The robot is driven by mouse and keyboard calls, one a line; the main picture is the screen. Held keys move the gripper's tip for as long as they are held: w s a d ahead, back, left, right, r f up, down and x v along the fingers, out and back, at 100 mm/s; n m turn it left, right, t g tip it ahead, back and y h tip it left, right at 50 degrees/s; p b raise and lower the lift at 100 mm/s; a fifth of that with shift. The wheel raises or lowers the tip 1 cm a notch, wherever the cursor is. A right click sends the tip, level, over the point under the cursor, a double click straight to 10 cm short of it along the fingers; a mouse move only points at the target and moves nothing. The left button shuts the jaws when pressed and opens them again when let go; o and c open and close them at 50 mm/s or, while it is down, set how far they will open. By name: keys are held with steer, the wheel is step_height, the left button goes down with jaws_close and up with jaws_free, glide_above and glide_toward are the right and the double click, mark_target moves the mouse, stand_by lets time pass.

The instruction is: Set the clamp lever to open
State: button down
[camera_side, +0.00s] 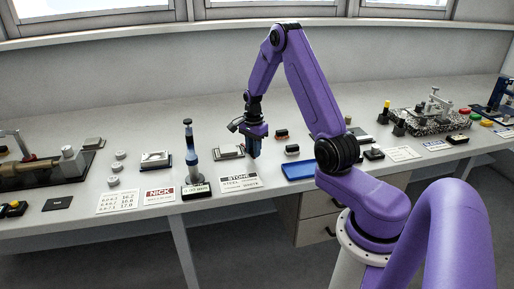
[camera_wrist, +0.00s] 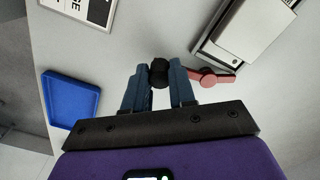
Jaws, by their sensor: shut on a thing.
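My gripper (camera_side: 255,146) points down over the bench beside a grey block on a dark base (camera_side: 229,152). In the wrist view, my gripper (camera_wrist: 158,86) has its two blue-grey fingers on either side of a black knob (camera_wrist: 158,73) and is shut on it. A red lever (camera_wrist: 215,78) lies just right of the fingers, by the corner of the same block (camera_wrist: 250,28). The lever's left end runs behind the right finger toward the knob; whether they join is hidden. In the side view the lever and knob cannot be made out.
A blue tray (camera_side: 299,170) lies right of my gripper; it is at left in the wrist view (camera_wrist: 75,100). A STONE card (camera_side: 240,183) lies in front. Small dark blocks (camera_side: 282,135) lie behind the tray.

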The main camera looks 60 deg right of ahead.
steer(key=shift+w+a+m, duration=0.3)
steer(key=shift+m, duration=0.4)
steer(key=c, duration=0.9)
jaws_free()
steer(key=shift+r, duration=0.1)
step_height(320, 180, up, 17)
steer(key=shift+r, duration=0.15)
steer(key=shift+a, duration=0.1)
